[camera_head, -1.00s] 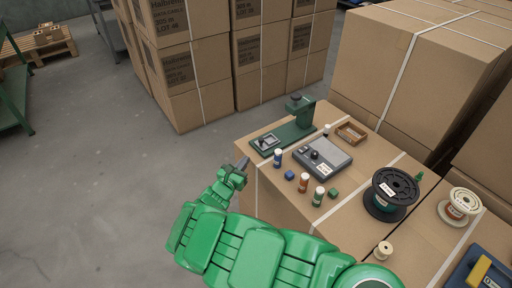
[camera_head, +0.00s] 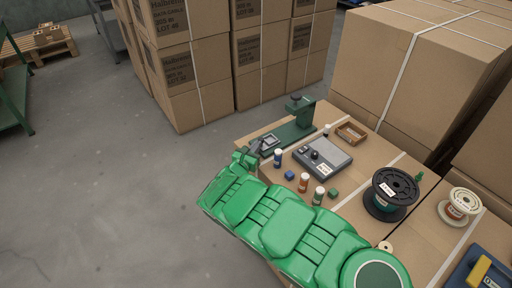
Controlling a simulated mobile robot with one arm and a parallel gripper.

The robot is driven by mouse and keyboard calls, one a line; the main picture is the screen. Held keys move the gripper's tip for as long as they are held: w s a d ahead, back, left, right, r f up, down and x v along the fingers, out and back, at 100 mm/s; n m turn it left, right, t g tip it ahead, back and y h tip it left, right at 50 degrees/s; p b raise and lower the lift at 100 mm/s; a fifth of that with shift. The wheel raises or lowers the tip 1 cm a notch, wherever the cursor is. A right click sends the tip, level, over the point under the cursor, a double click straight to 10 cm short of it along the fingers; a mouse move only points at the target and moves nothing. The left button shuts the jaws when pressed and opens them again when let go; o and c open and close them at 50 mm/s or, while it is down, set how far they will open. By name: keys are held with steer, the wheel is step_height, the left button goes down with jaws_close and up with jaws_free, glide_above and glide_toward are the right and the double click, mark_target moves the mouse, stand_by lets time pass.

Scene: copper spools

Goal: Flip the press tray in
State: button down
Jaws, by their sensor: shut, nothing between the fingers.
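The green press (camera_head: 301,110) stands at the back left of the carton top, its long base reaching toward the left edge. The press tray (camera_head: 270,142), a small grey plate with a pale middle, lies at the near left end of that base, out from under the press head. My gripper (camera_head: 257,147) is shut and empty at the left edge of the carton, right beside the tray's near left side. Whether the fingertips touch the tray cannot be told. The gripper hides the near left corner of the base.
A grey device with a black knob (camera_head: 322,158) sits right of the press. Small bottles (camera_head: 303,182) and blue and green cubes stand near my arm. A wooden tray (camera_head: 351,133), a black spool (camera_head: 391,190) and a white spool (camera_head: 459,206) are farther right. Open floor lies left.

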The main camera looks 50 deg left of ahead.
mark_target(263, 149)
steer(key=shift+w, duration=0.1)
steer(key=shift+w, duration=2.05)
steer(key=shift+s, duration=0.1)
steer(key=shift+s+d, duration=0.25)
steer(key=shift+s, duration=0.3)
steer(key=v, duration=1.2)
steer(key=shift+s+d, duration=0.2)
steer(key=shift+s, duration=0.05)
